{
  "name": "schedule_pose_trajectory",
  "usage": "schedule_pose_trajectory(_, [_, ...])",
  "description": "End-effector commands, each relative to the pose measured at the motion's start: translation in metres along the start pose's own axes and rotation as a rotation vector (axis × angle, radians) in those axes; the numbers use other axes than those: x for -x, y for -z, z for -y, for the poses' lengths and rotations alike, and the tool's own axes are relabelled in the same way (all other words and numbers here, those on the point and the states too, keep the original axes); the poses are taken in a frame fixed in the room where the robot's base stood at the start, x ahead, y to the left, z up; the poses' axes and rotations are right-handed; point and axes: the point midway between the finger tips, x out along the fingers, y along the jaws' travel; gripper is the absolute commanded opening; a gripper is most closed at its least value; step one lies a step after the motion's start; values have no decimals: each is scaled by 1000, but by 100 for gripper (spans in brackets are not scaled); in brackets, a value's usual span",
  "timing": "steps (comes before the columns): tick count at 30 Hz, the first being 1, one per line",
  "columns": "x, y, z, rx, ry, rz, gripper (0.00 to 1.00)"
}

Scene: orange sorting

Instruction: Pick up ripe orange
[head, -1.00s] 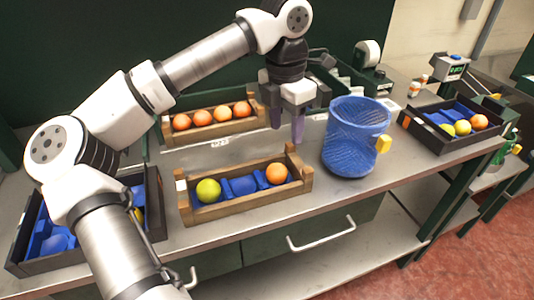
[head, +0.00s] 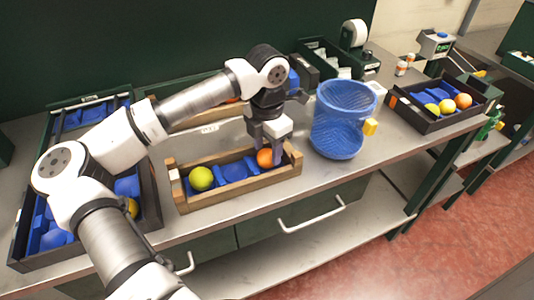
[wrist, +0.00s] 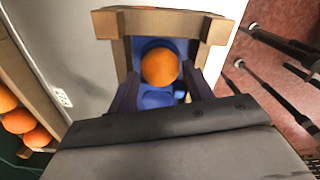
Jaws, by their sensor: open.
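A ripe orange (head: 265,158) sits in the right end of the front wooden crate (head: 240,192), in a blue liner. In the wrist view the orange (wrist: 160,67) lies ahead of and between my two open fingers. My gripper (head: 267,150) is at the orange in the head view, pointing down, with its fingers partly hiding it. My gripper (wrist: 163,92) is open and no grip on the orange shows. A yellow-green fruit (head: 201,178) sits in the left end of the same crate.
A blue mesh basket (head: 340,125) stands right of the crate. A dark tray (head: 435,118) with several fruits is at the far right. A rear wooden crate of oranges (wrist: 12,75) is mostly hidden by my arm in the head view. A dark bin (head: 150,215) stands at left.

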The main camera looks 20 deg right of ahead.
Motion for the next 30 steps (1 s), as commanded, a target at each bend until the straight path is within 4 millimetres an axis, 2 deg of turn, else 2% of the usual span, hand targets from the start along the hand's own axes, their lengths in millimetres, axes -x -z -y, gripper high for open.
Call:
schedule_pose_trajectory(6, [-23,0,1,-1,2,0,51])
schedule_pose_trajectory(14, [-27,0,0,0,-1,0,51])
schedule_pose_trajectory(20, [-27,0,0,0,-1,0,24])
schedule_pose_trajectory(30, [-25,0,0,0,-1,0,23])
